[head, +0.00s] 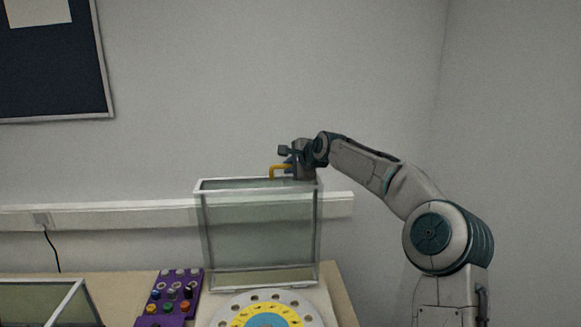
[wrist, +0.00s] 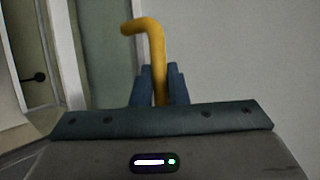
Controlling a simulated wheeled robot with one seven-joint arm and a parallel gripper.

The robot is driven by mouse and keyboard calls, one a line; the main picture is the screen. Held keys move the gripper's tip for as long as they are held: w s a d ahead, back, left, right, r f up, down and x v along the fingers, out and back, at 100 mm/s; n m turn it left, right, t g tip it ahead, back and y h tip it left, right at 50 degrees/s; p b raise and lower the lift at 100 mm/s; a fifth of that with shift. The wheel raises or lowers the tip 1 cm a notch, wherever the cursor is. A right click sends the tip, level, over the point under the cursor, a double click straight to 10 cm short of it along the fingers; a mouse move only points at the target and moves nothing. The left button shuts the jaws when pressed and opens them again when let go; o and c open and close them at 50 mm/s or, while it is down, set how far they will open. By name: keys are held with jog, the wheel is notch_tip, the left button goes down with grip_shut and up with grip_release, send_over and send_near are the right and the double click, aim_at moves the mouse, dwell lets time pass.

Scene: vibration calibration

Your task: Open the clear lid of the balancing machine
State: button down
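The clear lid (head: 260,230) of the balancing machine is a see-through panel box with a pale frame. In the head view it stands raised, upright behind the round disc (head: 222,317) with its white rim and yellow ring. Its yellow handle (head: 273,169) is at the top edge. My gripper (head: 288,165) is at that handle, above the lid. In the wrist view the handle (wrist: 155,45) runs between the two blue fingers (wrist: 160,85), which sit close against it on both sides. The fingertips are small and partly hidden in the head view.
A purple panel (head: 158,297) with several coloured knobs lies left of the disc on the wooden table (head: 341,300). Another framed clear case (head: 45,300) is at the lower left. A white wall trunking (head: 110,215) runs behind. Space right of the table is clear except my arm.

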jog(key=c, duration=1.4)
grip_release()
jog(key=shift+a, duration=0.2)
jog(key=shift+c, duration=0.2)
jog(key=shift+d, duration=0.15)
jog(key=shift+s+d+r+b, duration=0.2)
jog(key=shift+s+d+b, duration=0.15)
jog(key=shift+s+b, duration=0.05)
jog(key=b+v, duration=0.4)
jog(key=v, duration=0.8)
jog(key=shift+s+r, duration=0.2)
jog(key=shift+s, duration=0.1)
